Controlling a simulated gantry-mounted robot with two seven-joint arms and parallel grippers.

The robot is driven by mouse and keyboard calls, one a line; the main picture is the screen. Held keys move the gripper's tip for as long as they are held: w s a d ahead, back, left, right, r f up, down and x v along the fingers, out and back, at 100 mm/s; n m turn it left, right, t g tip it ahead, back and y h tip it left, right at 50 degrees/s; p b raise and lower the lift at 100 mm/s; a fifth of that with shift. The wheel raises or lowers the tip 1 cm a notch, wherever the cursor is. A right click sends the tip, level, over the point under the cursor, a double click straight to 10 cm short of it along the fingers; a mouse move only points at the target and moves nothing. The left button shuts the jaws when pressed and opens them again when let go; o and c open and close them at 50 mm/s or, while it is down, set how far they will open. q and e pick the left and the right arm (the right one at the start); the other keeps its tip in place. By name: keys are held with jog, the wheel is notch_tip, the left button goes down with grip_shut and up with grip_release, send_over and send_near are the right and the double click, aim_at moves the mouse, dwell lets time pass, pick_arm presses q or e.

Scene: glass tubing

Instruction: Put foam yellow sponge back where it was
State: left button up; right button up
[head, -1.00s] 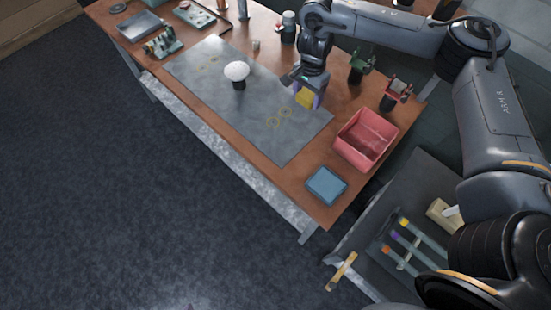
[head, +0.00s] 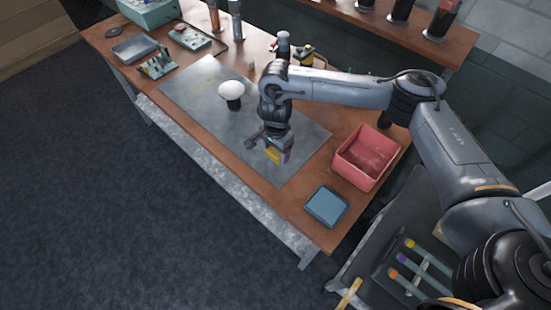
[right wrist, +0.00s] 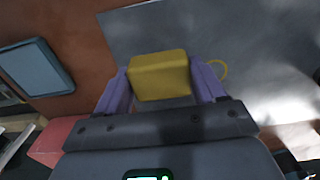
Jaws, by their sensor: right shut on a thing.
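The yellow foam sponge (head: 273,156) is held between the purple fingers of my right gripper (head: 277,152), over the grey mat (head: 225,130) on the wooden table. In the right wrist view the sponge (right wrist: 159,75) sits squarely between the two fingers of the gripper (right wrist: 160,82), both touching its sides. Yellow outline markings (right wrist: 216,70) show on the mat beside the sponge in that view. Whether the sponge touches the mat is hard to tell. My left gripper is not in the head view.
A red bin (head: 366,157) and a blue flat box (head: 326,206) stand at the table's right end. A white-domed object (head: 231,90) stands on the mat, left of my right gripper. Tools and a grey tray (head: 134,49) lie at the far left. The mat's near part is clear.

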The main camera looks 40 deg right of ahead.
aim_at(276, 158)
jog(key=shift+a+f+b, duration=0.1)
jog(key=shift+f+b, duration=0.65)
jog(key=shift+f, duration=1.35)
jog(key=shift+f, duration=0.1)
jog(key=shift+f, duration=0.15)
jog(key=o, duration=1.2)
jog(key=shift+r, duration=0.25)
